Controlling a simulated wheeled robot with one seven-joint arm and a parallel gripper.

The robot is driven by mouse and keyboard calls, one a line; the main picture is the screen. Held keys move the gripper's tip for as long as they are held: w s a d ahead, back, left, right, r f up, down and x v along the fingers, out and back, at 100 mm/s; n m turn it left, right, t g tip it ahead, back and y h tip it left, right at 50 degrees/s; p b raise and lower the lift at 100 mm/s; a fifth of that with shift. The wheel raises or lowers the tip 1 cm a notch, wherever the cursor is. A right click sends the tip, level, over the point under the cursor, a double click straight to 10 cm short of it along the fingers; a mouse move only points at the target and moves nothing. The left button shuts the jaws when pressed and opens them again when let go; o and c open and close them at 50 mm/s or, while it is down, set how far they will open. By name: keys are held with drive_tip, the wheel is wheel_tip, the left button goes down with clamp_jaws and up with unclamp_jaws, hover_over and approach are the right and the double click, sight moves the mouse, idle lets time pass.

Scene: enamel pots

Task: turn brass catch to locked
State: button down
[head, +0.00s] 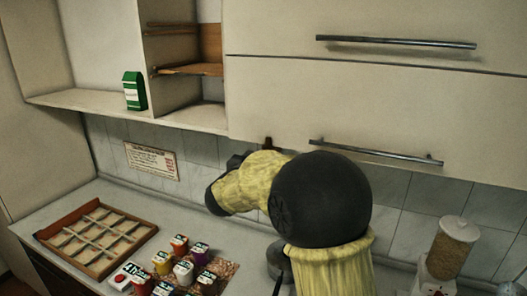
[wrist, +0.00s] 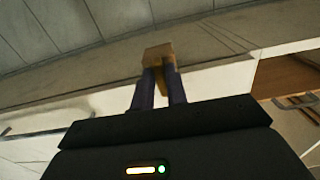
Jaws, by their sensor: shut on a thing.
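The brass catch (wrist: 158,52) shows in the wrist view as a small tan-brown block with a narrow piece running down between my fingers. My gripper (wrist: 160,76) has its two dark fingers shut on it, one on each side. How far the catch is turned cannot be told. In the head view my own arm covers the fingertips and most of this spot; a small dark brown piece (head: 268,143) at the lower edge of the wall cabinet may be part of the catch.
Wall cabinets with bar handles (head: 395,43) hang above and right. An open shelf holds a green carton (head: 134,91). The counter's back left is clear.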

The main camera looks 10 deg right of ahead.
drive_tip(key=shift+f+n, duration=0.3)
drive_tip(key=c, duration=1.7)
unclamp_jaws()
drive_tip(key=shift+o, duration=1.1)
drive_tip(key=shift+r, duration=0.15)
drive_tip(key=b+v, duration=0.6)
drive_tip(key=v, duration=1.1)
drive_tip(key=shift+s+a, duration=0.15)
